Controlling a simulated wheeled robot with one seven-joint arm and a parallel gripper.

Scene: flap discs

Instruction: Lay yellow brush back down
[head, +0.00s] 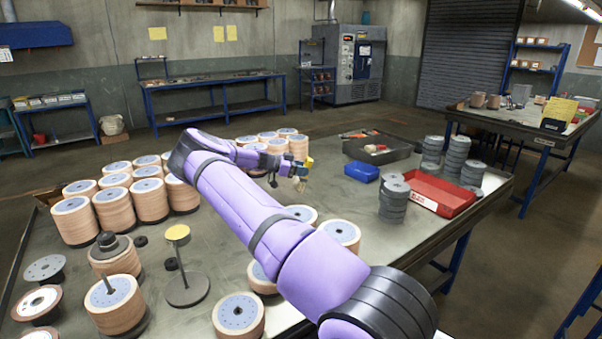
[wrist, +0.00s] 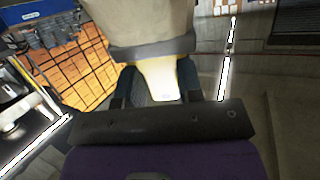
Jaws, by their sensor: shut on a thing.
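The yellow brush (head: 307,163) is small in the head view, at the end of my purple arm, above the workbench. In the wrist view, a yellow part of the brush (wrist: 161,78) sits between the two dark fingers of my gripper (wrist: 161,88). A grey band and a wide beige part extend from it toward the top of that view. My gripper (head: 299,172) is shut on the brush and appears raised over the bench top. Its exact height is hard to tell, and the fingers partly hide the yellow part.
Stacks of tan flap discs (head: 112,209) crowd the bench's left and back. A yellow-topped stand (head: 186,288) is at the front. A blue tray (head: 362,172), red bin (head: 436,193), dark tray (head: 376,148) and grey disc stacks (head: 394,199) stand right. Bare bench top (head: 340,196) shows between them.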

